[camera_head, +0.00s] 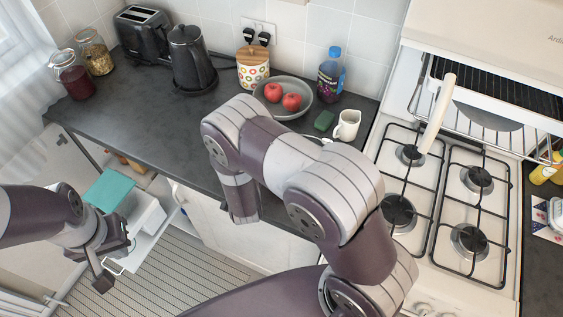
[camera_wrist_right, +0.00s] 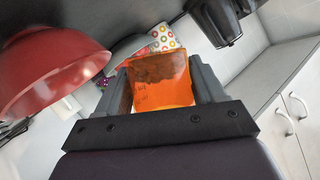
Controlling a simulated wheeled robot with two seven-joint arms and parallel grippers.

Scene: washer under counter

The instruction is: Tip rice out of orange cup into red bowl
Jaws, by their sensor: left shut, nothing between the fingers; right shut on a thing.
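The orange cup (camera_wrist_right: 163,88) is between the fingers of my right gripper (camera_wrist_right: 160,80) in the right wrist view. My right gripper is shut on it. The cup has a darker brownish band near its top; I cannot make out rice. The red bowl (camera_wrist_right: 48,70) is to the left of the cup in that view, apart from it. In the head view my right arm hides the cup, the bowl and the right gripper.
A gas stove (camera_head: 440,190) stands at right.

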